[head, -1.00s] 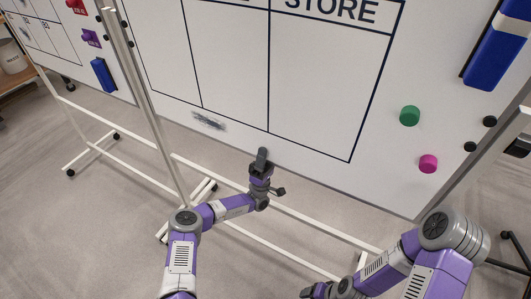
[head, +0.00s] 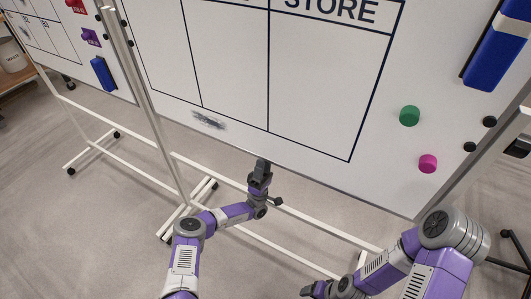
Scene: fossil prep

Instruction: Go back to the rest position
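My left gripper (head: 262,168) is in front of the lower edge of the large whiteboard (head: 235,90), near its middle. It points up toward the board, and nothing shows in it; whether its fingers are apart cannot be made out. My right arm comes in at the bottom right. Its gripper (head: 312,291) is low at the bottom edge of the view, partly cut off, and its fingers are not clear.
A dark smudge (head: 209,120) marks the board. A green magnet (head: 409,116), a pink magnet (head: 428,163) and a blue eraser (head: 496,50) are on its right side. A second board (head: 60,45) stands at left. White stand rails (head: 290,212) run below; the floor (head: 60,230) at left is clear.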

